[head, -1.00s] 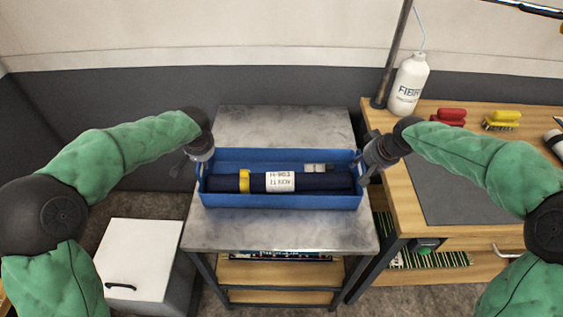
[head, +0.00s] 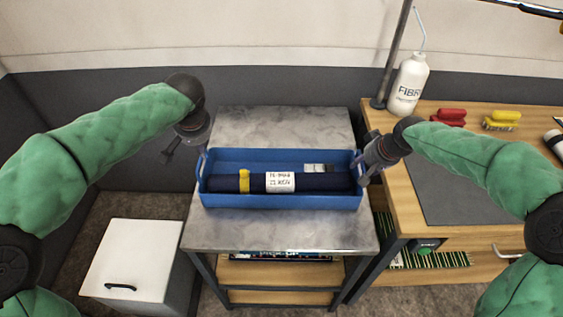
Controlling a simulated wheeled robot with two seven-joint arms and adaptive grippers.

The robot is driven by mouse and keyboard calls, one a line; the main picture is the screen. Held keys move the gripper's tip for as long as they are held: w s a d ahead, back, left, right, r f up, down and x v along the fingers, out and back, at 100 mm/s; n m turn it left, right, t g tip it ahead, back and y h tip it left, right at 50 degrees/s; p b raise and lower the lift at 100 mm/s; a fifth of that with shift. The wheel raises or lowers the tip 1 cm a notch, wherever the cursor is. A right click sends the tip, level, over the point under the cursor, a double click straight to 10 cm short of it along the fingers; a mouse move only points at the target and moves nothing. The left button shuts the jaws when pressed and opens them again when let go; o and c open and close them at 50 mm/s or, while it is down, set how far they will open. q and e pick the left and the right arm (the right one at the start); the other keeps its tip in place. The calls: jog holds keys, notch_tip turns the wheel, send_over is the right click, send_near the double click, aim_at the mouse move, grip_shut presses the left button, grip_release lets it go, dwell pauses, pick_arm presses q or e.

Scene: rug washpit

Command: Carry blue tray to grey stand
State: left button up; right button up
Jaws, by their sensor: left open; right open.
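The blue tray (head: 281,201) rests on the grey stand (head: 300,236), a marbled grey top on a dark frame. A dark rolled bundle (head: 320,182) with a yellow band and a white label lies in the tray, with a small pale item (head: 318,168) behind it. My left gripper (head: 168,155) is open, raised to the left of the tray and apart from it. My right gripper (head: 366,174) is open at the tray's right end; its fingertips are partly hidden, and I cannot tell whether they touch the tray.
A wooden bench (head: 405,215) stands close on the right, with a white bottle (head: 409,85), a red brush (head: 451,116), a yellow brush (head: 501,120) and an upright pole (head: 392,55). A white box (head: 132,262) stands on the floor at left. The stand's top is bare behind and before the tray.

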jog(key=v, duration=1.2)
jog(key=shift+f, duration=0.1)
